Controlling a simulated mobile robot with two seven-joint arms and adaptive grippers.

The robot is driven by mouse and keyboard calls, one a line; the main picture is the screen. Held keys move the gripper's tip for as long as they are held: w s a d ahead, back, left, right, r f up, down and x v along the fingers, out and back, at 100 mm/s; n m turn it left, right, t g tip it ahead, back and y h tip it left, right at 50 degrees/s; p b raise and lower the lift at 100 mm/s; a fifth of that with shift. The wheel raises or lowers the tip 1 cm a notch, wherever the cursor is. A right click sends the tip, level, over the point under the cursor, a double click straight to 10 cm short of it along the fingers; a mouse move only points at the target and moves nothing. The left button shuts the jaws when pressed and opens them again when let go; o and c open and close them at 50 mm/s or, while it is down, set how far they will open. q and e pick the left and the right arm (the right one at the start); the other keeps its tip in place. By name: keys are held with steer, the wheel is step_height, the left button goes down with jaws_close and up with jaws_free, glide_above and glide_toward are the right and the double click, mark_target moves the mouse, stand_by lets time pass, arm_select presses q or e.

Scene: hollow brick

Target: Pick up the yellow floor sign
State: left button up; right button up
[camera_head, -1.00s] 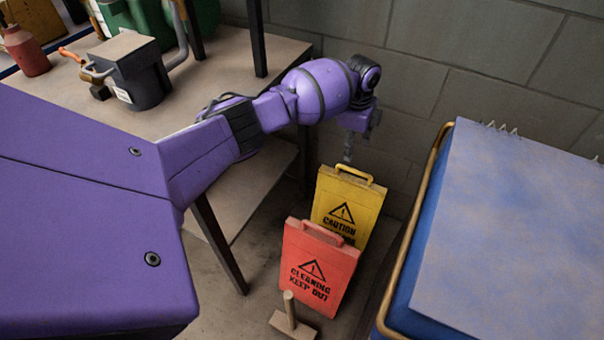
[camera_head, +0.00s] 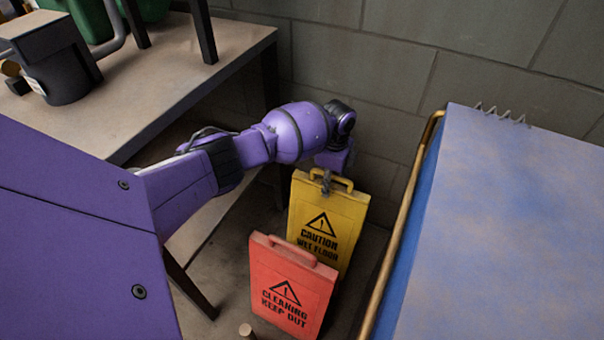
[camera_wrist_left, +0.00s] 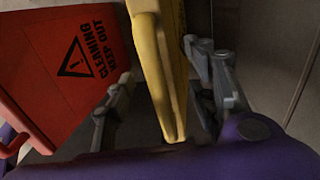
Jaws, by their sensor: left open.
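The yellow floor sign (camera_head: 322,225) stands upright on the floor near the wall, its handle at the top. My left gripper (camera_head: 327,182) is at that handle, coming from above and behind. In the left wrist view, the yellow sign's edge (camera_wrist_left: 160,75) lies between the two open fingers of my left gripper (camera_wrist_left: 155,95), with one finger on each side. I cannot tell whether either finger touches it. My right gripper is not in view.
A red sign (camera_head: 291,285) stands just in front of the yellow one; it also shows in the left wrist view (camera_wrist_left: 70,70). A blue cart (camera_head: 500,220) with a gold rail is close on the right. A workbench (camera_head: 150,95) is at left, and a block wall (camera_head: 345,60) is behind.

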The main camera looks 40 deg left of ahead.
arm_select(q)
step_height(320, 180, down, 3)
steer(key=shift+r+b, duration=0.2)
steer(key=shift+b, duration=0.15)
steer(key=shift+w+r, duration=0.1)
steer(key=shift+r, duration=0.05)
steer(key=shift+c, duration=0.6)
jaws_close()
steer(key=shift+w, duration=0.1)
